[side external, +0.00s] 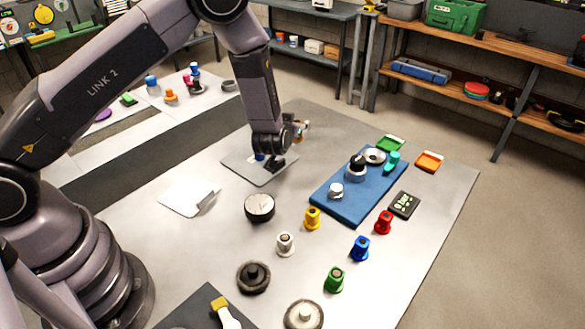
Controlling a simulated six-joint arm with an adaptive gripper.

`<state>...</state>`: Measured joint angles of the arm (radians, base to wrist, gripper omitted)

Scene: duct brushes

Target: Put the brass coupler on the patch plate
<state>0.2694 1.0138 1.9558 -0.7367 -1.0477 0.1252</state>
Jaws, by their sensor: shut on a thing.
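My gripper (274,164) is at the lower end of my arm, low over a flat grey plate (238,168) that may be the patch plate. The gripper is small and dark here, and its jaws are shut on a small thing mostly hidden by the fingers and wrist. I cannot make out that it is the brass coupler, or whether it touches the plate. A small blue-and-white spot (257,156) shows beside the fingers. A tan piece (303,128) shows just right of my wrist; I cannot tell what it belongs to.
A pale bent plate (188,196) and a round dark-sided tin (259,207) lie nearer me. A blue mat (345,211) with several fittings is to the right. Yellow (312,218), red (383,222), blue (360,248) and green (334,280) fittings stand on the table.

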